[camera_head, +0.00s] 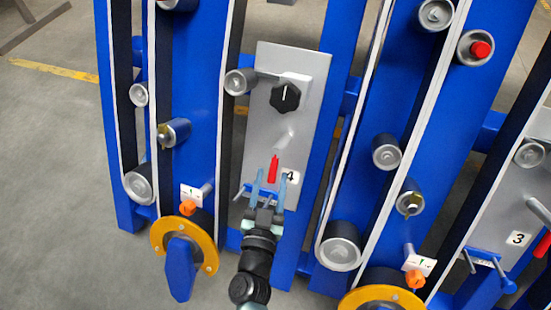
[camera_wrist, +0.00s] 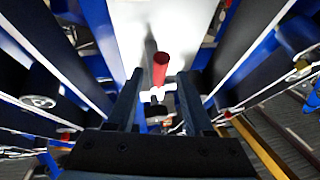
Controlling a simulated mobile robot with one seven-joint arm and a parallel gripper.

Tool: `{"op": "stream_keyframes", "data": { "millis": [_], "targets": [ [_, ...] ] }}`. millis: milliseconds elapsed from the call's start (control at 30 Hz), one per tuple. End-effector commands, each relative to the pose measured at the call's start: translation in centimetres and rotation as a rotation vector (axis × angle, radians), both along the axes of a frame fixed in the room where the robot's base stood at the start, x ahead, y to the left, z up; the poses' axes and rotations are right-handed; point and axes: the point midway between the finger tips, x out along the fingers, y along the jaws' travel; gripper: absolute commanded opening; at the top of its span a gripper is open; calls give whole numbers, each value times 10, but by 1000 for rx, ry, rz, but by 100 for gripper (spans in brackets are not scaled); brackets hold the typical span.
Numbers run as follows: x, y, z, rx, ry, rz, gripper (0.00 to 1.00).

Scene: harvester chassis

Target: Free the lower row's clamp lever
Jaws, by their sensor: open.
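A red-handled lever (camera_head: 273,167) stands on the light grey panel (camera_head: 262,150) marked 4, below a black knob. My gripper (camera_head: 271,176) is open, with one finger to each side of the red handle in the head view. The wrist view also shows the red handle (camera_wrist: 160,65), in line with the gap between my open fingers (camera_wrist: 158,85) and a little beyond their tips. Whether either finger touches it cannot be told. A second red lever (camera_head: 543,245) shows at the right edge on the panel marked 3. The lever's base is partly hidden.
The black knob (camera_head: 286,96) sits above the lever. Blue frame beams (camera_head: 325,140) and belts with silver rollers flank the panel. A blue bracket with metal pins (camera_head: 257,192) lies by my fingers. A yellow ring with a blue handle (camera_head: 180,266) stands at the lower left.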

Motion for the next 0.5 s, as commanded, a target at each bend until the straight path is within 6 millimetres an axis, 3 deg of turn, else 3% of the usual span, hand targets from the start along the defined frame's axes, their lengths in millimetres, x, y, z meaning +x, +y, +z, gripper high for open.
{"op": "stream_keyframes", "data": {
  "millis": [200, 500],
  "targets": [
    [42, -7, -1, 1, -4, -1, 52],
    [64, -10, 0, 1, 0, -1, 52]
  ]
}}
